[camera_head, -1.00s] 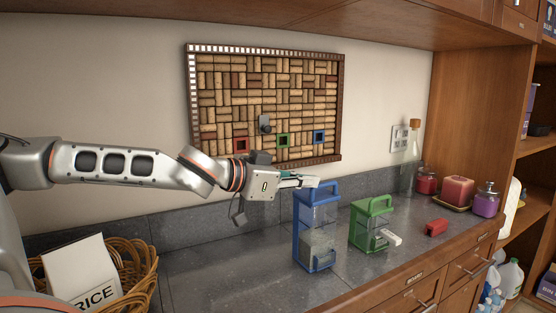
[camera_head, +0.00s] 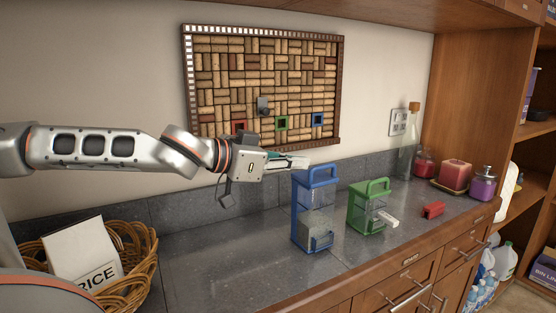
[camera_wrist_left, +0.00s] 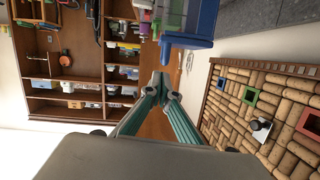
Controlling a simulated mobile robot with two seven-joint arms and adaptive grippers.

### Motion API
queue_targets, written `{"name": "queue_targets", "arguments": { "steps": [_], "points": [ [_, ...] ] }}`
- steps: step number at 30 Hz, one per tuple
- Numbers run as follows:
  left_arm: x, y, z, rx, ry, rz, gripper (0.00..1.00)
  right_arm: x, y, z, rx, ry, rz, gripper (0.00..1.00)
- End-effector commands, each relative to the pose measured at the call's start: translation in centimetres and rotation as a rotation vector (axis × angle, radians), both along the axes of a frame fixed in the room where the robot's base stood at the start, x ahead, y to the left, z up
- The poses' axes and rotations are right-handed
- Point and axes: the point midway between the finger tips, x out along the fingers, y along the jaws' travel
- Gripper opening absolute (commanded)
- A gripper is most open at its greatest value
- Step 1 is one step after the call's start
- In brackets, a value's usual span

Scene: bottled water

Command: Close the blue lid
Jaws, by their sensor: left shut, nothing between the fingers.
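The blue-framed container (camera_head: 296,222) stands upright on the counter, with clear walls. My right gripper is not in view.
A green-framed container (camera_head: 354,215) stands to the right, with a white piece (camera_head: 387,219) and a red block (camera_head: 432,210) beyond. A wicker basket (camera_head: 142,262) with a RICE box (camera_head: 83,252) is at the left. The counter between is clear. A cork board (camera_head: 215,70) hangs behind.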

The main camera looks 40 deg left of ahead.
Motion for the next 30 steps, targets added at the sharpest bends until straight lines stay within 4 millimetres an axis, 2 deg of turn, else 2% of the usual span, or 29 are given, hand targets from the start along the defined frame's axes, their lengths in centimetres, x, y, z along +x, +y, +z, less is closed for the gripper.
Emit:
{"name": "queue_targets", "arguments": {
  "steps": [18, 30],
  "points": [
    [-4.0, 1.4, 1.2, 0.004, -0.001, -0.001, 0.0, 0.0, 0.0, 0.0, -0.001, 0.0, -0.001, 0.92],
    [-4.7, 1.6, 1.2, -0.001, 0.0, -0.001, 0.0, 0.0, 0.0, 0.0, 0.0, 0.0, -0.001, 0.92]
  ]
}}
